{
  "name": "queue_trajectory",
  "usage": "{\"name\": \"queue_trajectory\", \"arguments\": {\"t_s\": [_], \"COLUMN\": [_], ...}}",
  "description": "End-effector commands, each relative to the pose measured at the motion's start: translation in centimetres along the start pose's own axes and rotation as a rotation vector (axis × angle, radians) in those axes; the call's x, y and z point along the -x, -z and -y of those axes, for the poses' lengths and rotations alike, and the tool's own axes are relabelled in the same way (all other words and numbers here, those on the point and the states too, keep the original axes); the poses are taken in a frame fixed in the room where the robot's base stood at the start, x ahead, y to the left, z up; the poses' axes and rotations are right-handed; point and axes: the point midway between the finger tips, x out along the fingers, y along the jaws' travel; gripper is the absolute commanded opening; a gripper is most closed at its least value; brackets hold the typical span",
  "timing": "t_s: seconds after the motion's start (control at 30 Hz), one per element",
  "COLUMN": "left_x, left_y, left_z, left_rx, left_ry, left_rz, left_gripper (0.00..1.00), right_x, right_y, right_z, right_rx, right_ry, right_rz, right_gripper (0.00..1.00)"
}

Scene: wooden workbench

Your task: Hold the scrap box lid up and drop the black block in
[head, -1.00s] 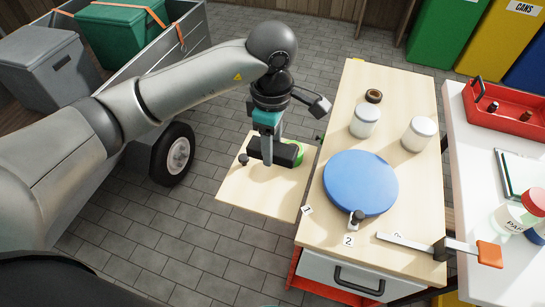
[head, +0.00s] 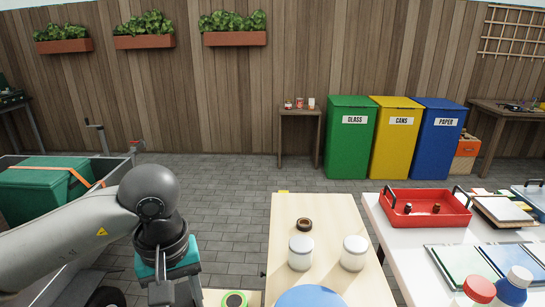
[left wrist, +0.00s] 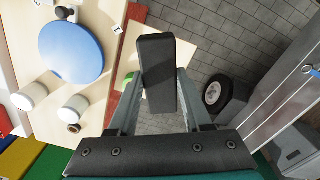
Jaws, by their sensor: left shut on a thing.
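The black block (left wrist: 157,75) is clamped between the two fingers of my left gripper (left wrist: 153,92) in the left wrist view. It is held over the small pale wooden top beside the workbench. In the head view my left wrist (head: 160,245) shows at the lower left, with the fingertips and block cut off below. My right gripper is not in view.
The workbench (head: 330,240) also holds two white-lidded jars (head: 301,253) (head: 354,253) and a brown ring (head: 304,225). A green round thing (head: 233,300) is on the small top. A red tray (head: 428,207) stands on the white table. Green, yellow and blue bins line the fence.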

Motion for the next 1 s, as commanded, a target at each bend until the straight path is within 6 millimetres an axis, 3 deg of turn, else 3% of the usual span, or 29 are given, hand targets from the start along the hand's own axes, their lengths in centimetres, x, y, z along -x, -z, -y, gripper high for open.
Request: {"name": "queue_trajectory", "arguments": {"t_s": [0.1, 0.3, 0.73, 0.87, 1.0], "left_x": [0.8, 1.5, 1.6, 0.1, -3.9], "left_y": [-0.5, -1.1, -1.3, -1.5, -2.1], "left_z": [0.8, 1.6, 1.7, 1.8, 2.0], "left_rx": [-0.178, -0.368, -0.417, -0.412, -0.401], "left_ry": [0.003, 0.007, 0.007, 0.006, 0.006], "left_rz": [-0.002, 0.003, 0.006, 0.012, 0.020], "left_gripper": [0.00, 0.00, 0.00, 0.00, 0.00], "right_x": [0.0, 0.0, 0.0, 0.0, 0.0], "right_y": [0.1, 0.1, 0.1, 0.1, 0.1], "right_z": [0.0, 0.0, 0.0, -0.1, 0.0], "right_rx": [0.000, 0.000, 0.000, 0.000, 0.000], "right_ry": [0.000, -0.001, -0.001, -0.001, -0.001], "right_rz": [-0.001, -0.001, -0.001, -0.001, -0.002], "right_gripper": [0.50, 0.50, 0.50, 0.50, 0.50]}}
